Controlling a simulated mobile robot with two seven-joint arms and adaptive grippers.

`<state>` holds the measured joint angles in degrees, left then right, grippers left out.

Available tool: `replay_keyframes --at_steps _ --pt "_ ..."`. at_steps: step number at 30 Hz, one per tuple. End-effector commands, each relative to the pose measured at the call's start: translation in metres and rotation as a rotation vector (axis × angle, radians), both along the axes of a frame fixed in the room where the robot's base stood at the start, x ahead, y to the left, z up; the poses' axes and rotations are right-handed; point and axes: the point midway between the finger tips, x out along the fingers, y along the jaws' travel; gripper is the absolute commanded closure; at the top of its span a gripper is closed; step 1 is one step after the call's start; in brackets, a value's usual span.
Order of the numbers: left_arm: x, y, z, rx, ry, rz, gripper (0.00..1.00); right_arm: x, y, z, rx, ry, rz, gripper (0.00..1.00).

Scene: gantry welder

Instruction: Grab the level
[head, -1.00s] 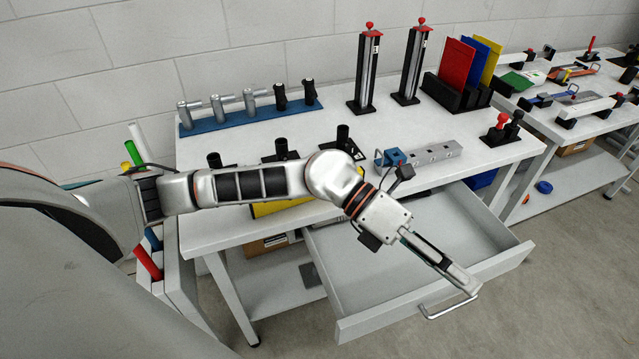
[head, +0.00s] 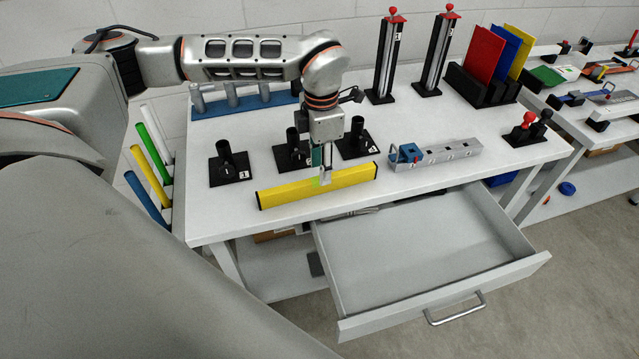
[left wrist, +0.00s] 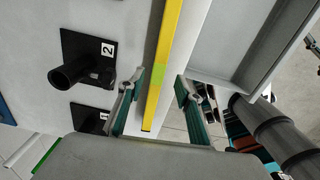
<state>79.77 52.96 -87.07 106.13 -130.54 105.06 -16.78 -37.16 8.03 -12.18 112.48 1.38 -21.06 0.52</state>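The level, a long yellow bar with black ends and a green middle (head: 284,193), lies along the front edge of the white table. It also shows in the left wrist view (left wrist: 169,50), running between my fingers. My left gripper (head: 323,181) points down over the middle of the level in the head view. In the left wrist view the gripper (left wrist: 157,88) is open, with one finger on each side of the level and gaps visible. Whether the fingertips reach down beside the level is hard to tell. My right gripper is not in view.
Black numbered holders (head: 228,165) stand just behind the level. A grey block with a blue clamp (head: 440,152) lies to its right. An open drawer (head: 430,250) juts out below the table front. Two tall black stands (head: 385,60) are at the back.

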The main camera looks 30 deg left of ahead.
Motion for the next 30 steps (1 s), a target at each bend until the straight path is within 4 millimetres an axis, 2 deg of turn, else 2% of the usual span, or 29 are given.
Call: replay_keyframes --at_steps 10,14,20,24,30 --pt "-0.002 0.005 -0.044 -0.002 0.001 0.000 0.65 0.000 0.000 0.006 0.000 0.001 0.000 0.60" --pt "-0.001 0.005 -0.052 -0.002 -0.001 -0.001 0.65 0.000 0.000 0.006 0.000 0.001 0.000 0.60" --pt "-0.001 0.005 -0.052 -0.002 -0.001 -0.001 0.65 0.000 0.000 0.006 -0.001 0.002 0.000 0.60" --pt "-0.001 0.004 -0.052 -0.003 -0.002 -0.001 0.99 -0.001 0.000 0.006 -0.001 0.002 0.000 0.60" --pt "-0.001 0.004 -0.051 -0.003 -0.003 -0.001 1.00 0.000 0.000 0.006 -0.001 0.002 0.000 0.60"
